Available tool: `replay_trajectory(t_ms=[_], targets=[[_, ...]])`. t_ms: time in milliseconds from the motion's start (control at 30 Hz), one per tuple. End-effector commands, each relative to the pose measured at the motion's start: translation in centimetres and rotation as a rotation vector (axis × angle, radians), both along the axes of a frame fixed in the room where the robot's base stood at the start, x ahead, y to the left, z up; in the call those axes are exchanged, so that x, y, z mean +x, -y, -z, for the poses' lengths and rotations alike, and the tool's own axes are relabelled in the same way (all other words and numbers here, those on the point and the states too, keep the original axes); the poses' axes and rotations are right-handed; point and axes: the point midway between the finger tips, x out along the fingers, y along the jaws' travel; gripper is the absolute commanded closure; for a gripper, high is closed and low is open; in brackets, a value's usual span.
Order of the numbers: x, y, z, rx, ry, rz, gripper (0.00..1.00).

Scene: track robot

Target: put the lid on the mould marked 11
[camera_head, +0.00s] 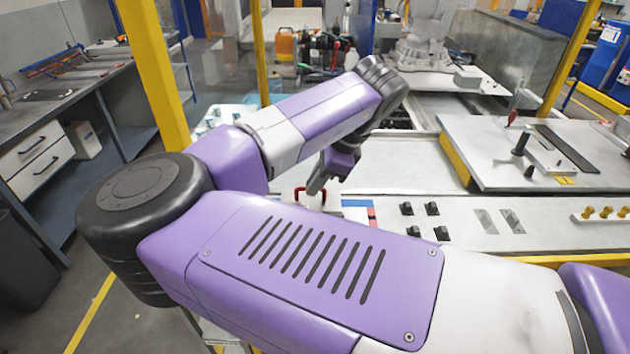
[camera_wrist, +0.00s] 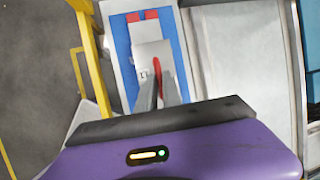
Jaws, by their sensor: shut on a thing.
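My gripper (camera_head: 318,186) is low over the left end of the long light bench, with the fingers pointing down. In the wrist view the fingers (camera_wrist: 159,95) are close together around a red handle (camera_wrist: 157,68). The handle is on a light grey block-like piece (camera_wrist: 152,48), which looks like the lid. A small dark mark (camera_wrist: 143,74) shows beside the handle; it is too small to read surely. Blue and red strips (camera_wrist: 122,45) show around and beyond the grey piece. In the head view the red handle (camera_head: 300,192) shows just below my fingers. I cannot tell whether the lid touches anything below.
On the bench to the right are several black blocks (camera_head: 432,208), grey plates (camera_head: 512,220) and a rack with yellow knobs (camera_head: 605,213). A raised board (camera_head: 490,165) stands behind. A yellow post (camera_head: 158,90) rises at the left. The pale surface behind my gripper is clear.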

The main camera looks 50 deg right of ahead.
Motion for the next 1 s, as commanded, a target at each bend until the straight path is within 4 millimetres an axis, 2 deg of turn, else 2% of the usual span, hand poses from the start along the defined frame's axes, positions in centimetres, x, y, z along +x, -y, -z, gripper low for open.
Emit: replay_trajectory(t_ms=[67,100,200,233,500,633,1000], targets=[[0.0,0.0,-0.1,0.000,0.001,-0.001,1.00],[0.0,0.0,-0.1,0.000,0.001,-0.001,0.89],[0.0,0.0,-0.1,0.000,0.001,-0.001,0.69],[0.0,0.0,-0.1,0.000,0.001,0.000,0.65],[0.0,0.0,0.0,0.000,0.000,0.000,0.65],[-0.3,0.1,-0.6,-0.001,0.001,0.001,0.65],[-2.6,0.7,-5.7,-0.001,0.001,0.002,0.65]])
